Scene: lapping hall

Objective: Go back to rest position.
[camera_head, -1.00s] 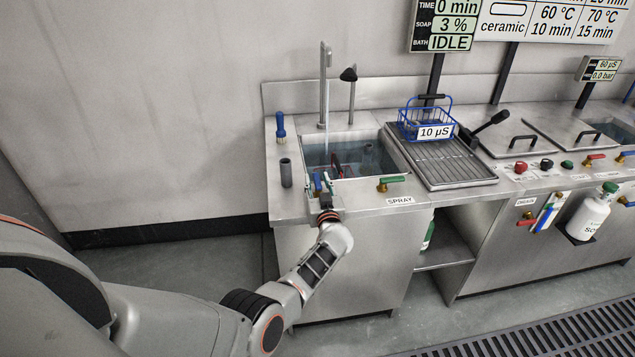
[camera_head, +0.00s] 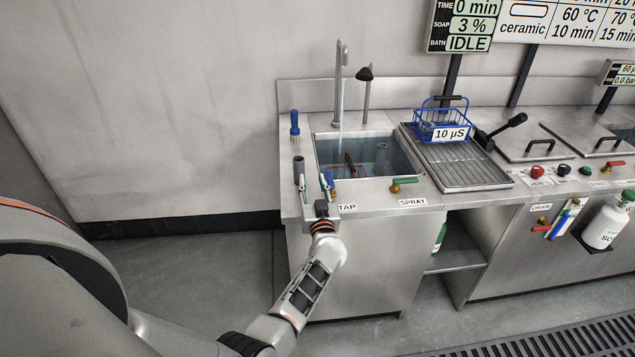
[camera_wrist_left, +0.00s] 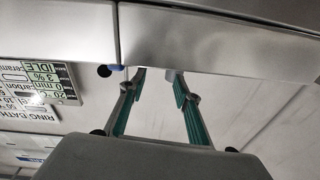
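My left gripper (camera_head: 328,188) is at the front left corner of the sink counter, close to the TAP label. In the left wrist view its two green-padded fingers (camera_wrist_left: 158,76) stand apart with nothing between them, so it is open. A blue handle shows right by the fingers in the head view; I cannot tell whether they touch. My left forearm reaches up from the bottom of the head view. My right gripper is not in view.
The steel sink (camera_head: 400,158) holds water and a red item (camera_head: 349,165); a thin stream falls from the faucet (camera_head: 338,80). A blue basket (camera_head: 441,130) sits on the draining rack (camera_head: 465,178). Floor left is clear.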

